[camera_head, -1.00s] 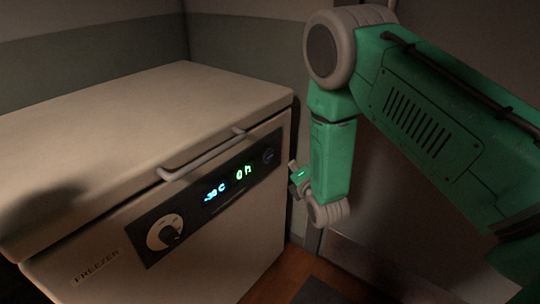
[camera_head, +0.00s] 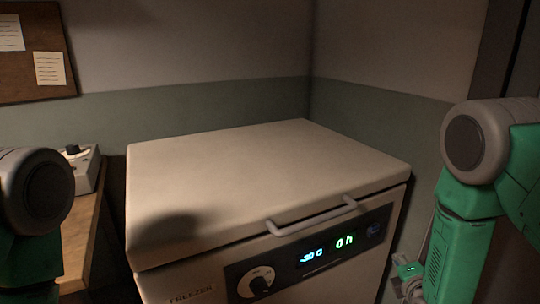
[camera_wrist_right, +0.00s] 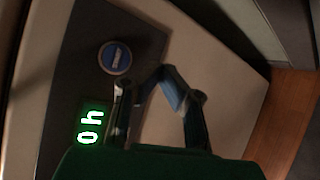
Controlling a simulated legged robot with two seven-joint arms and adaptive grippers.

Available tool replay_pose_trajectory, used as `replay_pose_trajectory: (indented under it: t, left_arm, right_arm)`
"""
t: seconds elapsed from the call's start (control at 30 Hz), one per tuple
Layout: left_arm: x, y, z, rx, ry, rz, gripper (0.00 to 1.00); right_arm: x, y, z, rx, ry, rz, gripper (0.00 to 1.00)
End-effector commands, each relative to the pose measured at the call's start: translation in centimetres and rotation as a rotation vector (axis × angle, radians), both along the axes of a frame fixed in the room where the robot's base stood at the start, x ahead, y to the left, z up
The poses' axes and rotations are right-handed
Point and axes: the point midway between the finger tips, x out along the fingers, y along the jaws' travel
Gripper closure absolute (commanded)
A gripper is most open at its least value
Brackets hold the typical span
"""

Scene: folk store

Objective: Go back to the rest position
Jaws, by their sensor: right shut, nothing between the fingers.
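My right arm (camera_head: 468,210) shows at the right of the head view, bent at the elbow, with its forearm hanging down beside the freezer. My right gripper (camera_wrist_right: 165,84) is shut and empty in the right wrist view, in front of the freezer's control panel (camera_wrist_right: 100,75). In the head view only a little of its wrist end shows near the bottom edge. Part of my left arm (camera_head: 32,205) shows at the left edge; its gripper is out of view.
The closed white chest freezer (camera_head: 250,185) has a front handle (camera_head: 310,215), a dial (camera_head: 257,282) and lit readouts. A wooden table (camera_head: 82,235) with a small grey device (camera_head: 84,170) stands left. A pinboard (camera_head: 35,50) hangs behind. Wooden floor (camera_wrist_right: 285,115) shows right of the freezer.

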Motion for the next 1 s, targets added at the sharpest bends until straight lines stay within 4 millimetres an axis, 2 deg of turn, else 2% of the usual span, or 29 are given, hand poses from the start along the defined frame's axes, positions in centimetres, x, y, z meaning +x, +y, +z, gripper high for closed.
replay_pose_trajectory:
  t: [0.17,0.3,0.37,0.4,0.5,0.6,0.7,0.8,1.0]
  left_arm:
    - [0.0,0.0,2.4,0.000,0.000,0.000,1.00]
    - [0.0,0.0,4.1,0.000,0.000,0.000,1.00]
    - [0.0,0.0,4.8,0.000,0.000,0.000,1.00]
    - [0.0,0.0,5.2,0.000,0.000,0.000,1.00]
    - [0.0,0.0,6.2,0.000,0.000,0.000,1.00]
    - [0.0,0.0,6.9,0.000,0.000,0.000,1.00]
    - [0.0,0.0,7.3,0.000,0.000,0.000,1.00]
    - [0.0,0.0,7.4,0.000,0.000,0.000,1.00]
    - [0.0,0.0,7.4,0.000,0.000,0.000,1.00]
  right_arm:
    - [-7.1,2.8,-4.1,0.434,0.216,-0.154,1.00]
    - [-14.7,5.0,-6.8,0.776,0.401,-0.403,1.00]
    - [-18.2,6.0,-7.4,0.901,0.473,-0.538,1.00]
    - [-20.5,6.5,-7.7,0.973,0.518,-0.636,1.00]
    - [-26.1,7.6,-7.8,1.111,0.600,-0.886,1.00]
    - [-30.7,8.5,-7.4,1.190,0.646,-1.108,1.00]
    - [-33.7,8.9,-6.9,1.227,0.663,-1.269,1.00]
    - [-35.3,9.1,-6.6,1.242,0.666,-1.356,1.00]
    - [-35.7,9.2,-6.7,1.247,0.664,-1.384,1.00]
